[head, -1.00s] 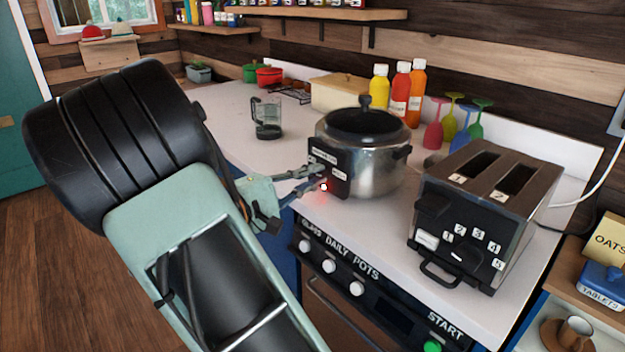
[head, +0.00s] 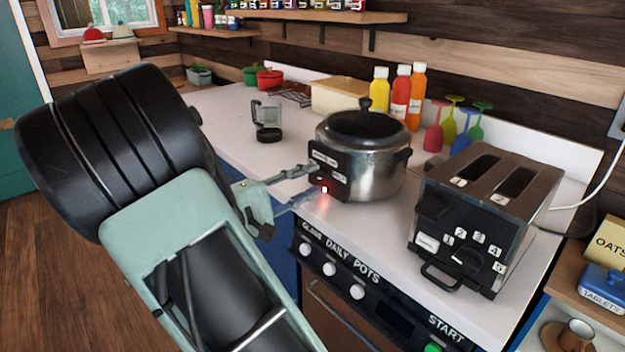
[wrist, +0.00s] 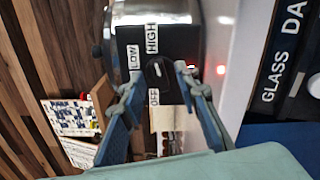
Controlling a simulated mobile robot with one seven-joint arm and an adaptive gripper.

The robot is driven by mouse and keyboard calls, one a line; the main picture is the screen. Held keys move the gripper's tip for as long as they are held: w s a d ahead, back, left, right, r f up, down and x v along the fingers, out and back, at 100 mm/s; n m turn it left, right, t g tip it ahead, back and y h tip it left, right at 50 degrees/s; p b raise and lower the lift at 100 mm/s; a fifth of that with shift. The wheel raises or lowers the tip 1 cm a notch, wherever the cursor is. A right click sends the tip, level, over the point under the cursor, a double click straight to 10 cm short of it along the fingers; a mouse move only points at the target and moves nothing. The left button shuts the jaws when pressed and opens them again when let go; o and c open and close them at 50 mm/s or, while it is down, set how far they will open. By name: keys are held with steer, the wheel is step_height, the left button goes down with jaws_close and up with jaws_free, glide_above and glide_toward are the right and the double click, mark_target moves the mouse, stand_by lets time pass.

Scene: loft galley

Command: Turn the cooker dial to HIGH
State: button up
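The cooker (head: 375,175) is a steel pot with a black lid, standing on the white counter. Its black front panel shows in the wrist view (wrist: 128,38), with labels HIGH, LOW and OFF around a dark dial (wrist: 158,76). The dial has a small white mark; I cannot tell for sure which label it points at. My gripper (head: 318,178) is in front of the panel. In the wrist view my gripper (wrist: 157,82) is open, its fingertips on either side of the dial, with no clear contact. In the head view the fingers partly hide the panel.
A toaster (head: 480,215) stands right of the cooker. Bottles (head: 400,95) and coloured glasses (head: 450,125) are behind. A glass jug (head: 267,120) stands at the back left. The oven front with knobs (head: 330,269) is below. A red light (wrist: 221,70) glows near the panel.

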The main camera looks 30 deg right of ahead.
steer(key=s+a, duration=0.1)
steer(key=a, duration=0.9)
steer(key=shift+s+a, duration=0.25)
